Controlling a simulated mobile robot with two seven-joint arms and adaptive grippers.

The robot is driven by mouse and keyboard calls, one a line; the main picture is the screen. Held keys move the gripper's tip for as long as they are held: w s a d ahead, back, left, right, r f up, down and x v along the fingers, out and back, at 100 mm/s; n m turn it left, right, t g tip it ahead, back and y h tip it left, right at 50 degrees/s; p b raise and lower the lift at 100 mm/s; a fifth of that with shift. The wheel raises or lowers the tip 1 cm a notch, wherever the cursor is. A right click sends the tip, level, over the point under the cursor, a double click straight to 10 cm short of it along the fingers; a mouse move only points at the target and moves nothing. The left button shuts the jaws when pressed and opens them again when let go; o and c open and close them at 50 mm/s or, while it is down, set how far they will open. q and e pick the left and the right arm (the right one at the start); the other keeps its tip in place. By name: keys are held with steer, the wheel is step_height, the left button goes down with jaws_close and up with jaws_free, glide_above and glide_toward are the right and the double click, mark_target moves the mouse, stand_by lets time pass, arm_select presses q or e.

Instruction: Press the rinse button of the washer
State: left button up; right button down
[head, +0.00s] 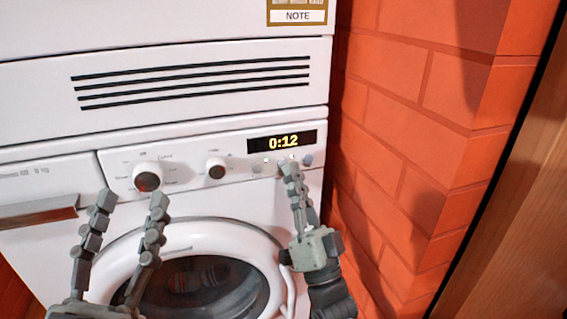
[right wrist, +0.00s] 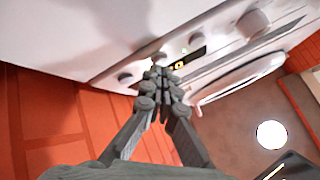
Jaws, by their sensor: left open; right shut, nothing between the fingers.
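The white washer (head: 225,203) has a control panel with a lit display reading 0:12 (head: 283,142). Below the display are small grey buttons, one at the left (head: 257,168) and one at the right (head: 307,159). The fingers of my right gripper (head: 290,170) partly cover the spot between them. No label marking the rinse button is readable. My right gripper is shut and empty, with its tips at or very near the panel; contact cannot be told. In the right wrist view its tips (right wrist: 158,72) overlap the button row. My left gripper (head: 131,200) is open and empty, below the large knob.
A large knob (head: 147,176) and a smaller knob (head: 216,168) sit left of the display. The round door (head: 205,230) is below the panel. An orange brick wall (head: 400,130) stands close on the right. A white vented unit (head: 190,85) is above.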

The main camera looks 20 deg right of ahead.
steer(key=shift+s, duration=0.35)
steer(key=s+p, duration=0.1)
steer(key=s, duration=0.4)
steer(key=shift+s+d+p, duration=0.1)
steer(key=shift+s+p, duration=0.25)
steer(key=shift+s, duration=0.05)
